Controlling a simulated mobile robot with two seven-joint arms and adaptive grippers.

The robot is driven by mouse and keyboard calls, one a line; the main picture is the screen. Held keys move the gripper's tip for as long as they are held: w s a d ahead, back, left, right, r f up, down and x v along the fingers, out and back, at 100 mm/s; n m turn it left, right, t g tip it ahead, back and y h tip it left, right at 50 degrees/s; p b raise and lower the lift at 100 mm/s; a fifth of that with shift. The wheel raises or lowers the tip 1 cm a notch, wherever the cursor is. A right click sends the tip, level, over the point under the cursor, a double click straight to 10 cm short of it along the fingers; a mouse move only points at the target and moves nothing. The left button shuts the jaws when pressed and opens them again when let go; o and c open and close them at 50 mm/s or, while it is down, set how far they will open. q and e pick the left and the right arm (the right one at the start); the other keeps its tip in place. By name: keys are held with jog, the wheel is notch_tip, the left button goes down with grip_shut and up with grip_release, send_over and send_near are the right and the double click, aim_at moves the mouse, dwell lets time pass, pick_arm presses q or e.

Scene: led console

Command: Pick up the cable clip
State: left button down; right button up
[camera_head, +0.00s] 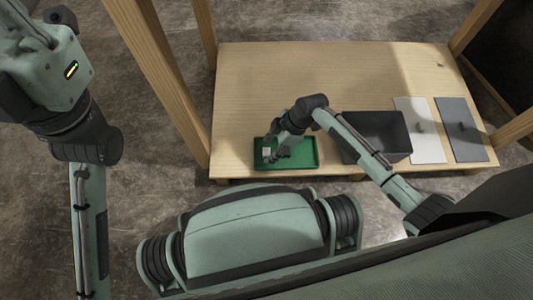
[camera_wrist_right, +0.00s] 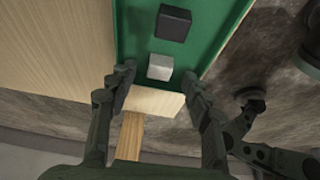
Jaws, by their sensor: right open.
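A green tray (camera_head: 308,152) lies at the table's front edge; it also fills the top of the right wrist view (camera_wrist_right: 210,30). Two small blocks are in it: a light grey one (camera_wrist_right: 160,67) and a dark grey one (camera_wrist_right: 174,22). I cannot tell for sure which is the cable clip. My right gripper (camera_head: 274,156) is over the tray's left part. In the right wrist view its open, empty fingers (camera_wrist_right: 161,86) are on either side of a line toward the light block, which lies just beyond the fingertips. My left gripper is out of view.
A dark open box (camera_head: 378,135) stands right of the tray. A white panel (camera_head: 422,140) and a grey panel (camera_head: 462,138), each with a small knob, lie farther right. The table's (camera_head: 310,75) back half is clear. Wooden posts stand at its corners.

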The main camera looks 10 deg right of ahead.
jog(key=shift+x, duration=0.8)
jog(key=shift+c, duration=0.6)
jog(key=c, duration=0.7)
jog(key=shift+r, duration=0.1)
jog(key=shift+c, duration=0.2)
